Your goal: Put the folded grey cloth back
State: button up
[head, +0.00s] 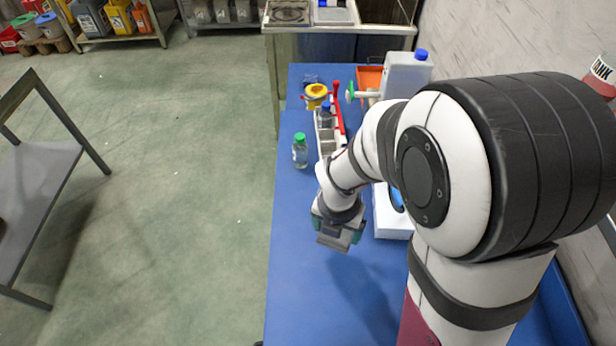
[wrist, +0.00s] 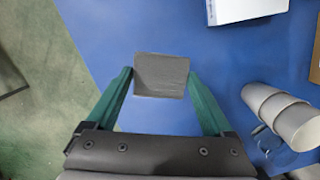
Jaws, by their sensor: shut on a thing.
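The folded grey cloth (wrist: 161,76) is a small flat-looking grey block between the two teal fingers of my gripper (wrist: 160,84) in the wrist view. The gripper is shut on it, one finger at each side. In the head view my gripper (head: 338,232) points down over the blue table, left of a white box. The cloth (head: 333,243) shows there as a grey patch at the fingertips. It appears to be held above the table, but the exact height cannot be told.
The blue table (head: 300,270) is clear around the gripper, with its edge on the left. A green-capped bottle (head: 300,152) and a white caddy (head: 325,148) stand farther back. A white box (head: 392,222) lies to the right. Pale nested cylinders (wrist: 285,115) show at right in the wrist view.

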jog(key=a+f, duration=0.1)
jog(key=w+a+f, duration=0.1)
jog(key=a, duration=0.1)
jog(key=a+f, duration=0.1)
jog(key=a, duration=0.1)
jog(key=shift+w+a+f, duration=0.15)
jog(key=shift+a+f, duration=0.05)
jog(key=shift+a, duration=0.05)
notch_tip(320, 180, down, 4)
jog(key=shift+a+f, duration=0.1)
jog(key=shift+a, duration=0.05)
jog(key=shift+f, duration=0.1)
jog(key=o, duration=1.2)
